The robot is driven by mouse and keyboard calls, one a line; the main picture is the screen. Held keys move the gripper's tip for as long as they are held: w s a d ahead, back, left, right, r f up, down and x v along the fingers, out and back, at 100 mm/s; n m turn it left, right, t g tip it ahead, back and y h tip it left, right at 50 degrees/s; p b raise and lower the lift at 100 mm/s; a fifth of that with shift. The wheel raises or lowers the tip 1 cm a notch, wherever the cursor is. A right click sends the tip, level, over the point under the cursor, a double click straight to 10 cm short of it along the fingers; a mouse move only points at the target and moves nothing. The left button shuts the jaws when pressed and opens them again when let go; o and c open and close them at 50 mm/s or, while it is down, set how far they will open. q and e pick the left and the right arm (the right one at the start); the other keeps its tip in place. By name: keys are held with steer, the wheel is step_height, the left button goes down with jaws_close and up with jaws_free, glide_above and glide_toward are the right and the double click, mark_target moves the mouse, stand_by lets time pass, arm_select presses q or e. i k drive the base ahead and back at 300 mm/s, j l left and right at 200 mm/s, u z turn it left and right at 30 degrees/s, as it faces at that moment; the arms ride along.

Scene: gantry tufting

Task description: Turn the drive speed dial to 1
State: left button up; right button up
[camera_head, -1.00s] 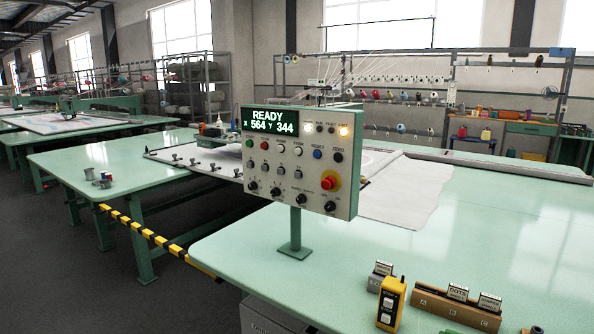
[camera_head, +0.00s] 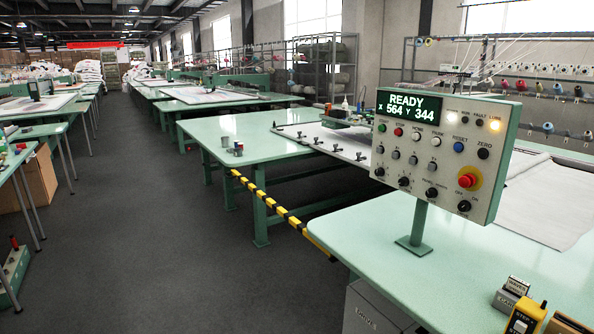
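A control panel (camera_head: 445,150) stands on a short post on the pale green table (camera_head: 380,235). Its screen (camera_head: 408,106) reads READY, X 564 Y 344. A row of black dials runs along its lower edge, among them one at the left (camera_head: 379,171), one in the middle (camera_head: 431,193) and one at the lower right (camera_head: 464,206). Their labels are too small to read, so I cannot tell which is the drive speed dial or where it points. A red emergency button (camera_head: 467,181) sits at the right. Neither of my grippers is in view.
A yellow pendant (camera_head: 525,317) and small card holders lie at the table's near right. A yellow-black striped bar (camera_head: 270,205) runs beside the table. A wide dark aisle floor (camera_head: 150,240) is free at left. Another work table (camera_head: 15,160) with boxes stands far left.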

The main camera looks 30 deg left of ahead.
mark_target(380, 172)
steer(key=u, duration=0.5)
steer(key=i+j+z, duration=0.1)
steer(key=i+j, duration=0.3)
steer(key=j, duration=0.2)
steer(key=i+j+z, duration=0.15)
steer(key=j, duration=0.2)
steer(key=i+j, duration=0.25)
steer(key=i+j+z, duration=0.15)
steer(key=j, duration=0.25)
steer(key=i+j+z, duration=0.1)
steer(key=j, duration=0.25)
steer(key=i+j, duration=0.25)
steer(key=j, duration=0.15)
steer(key=i+j+z, duration=0.15)
steer(key=j, duration=0.2)
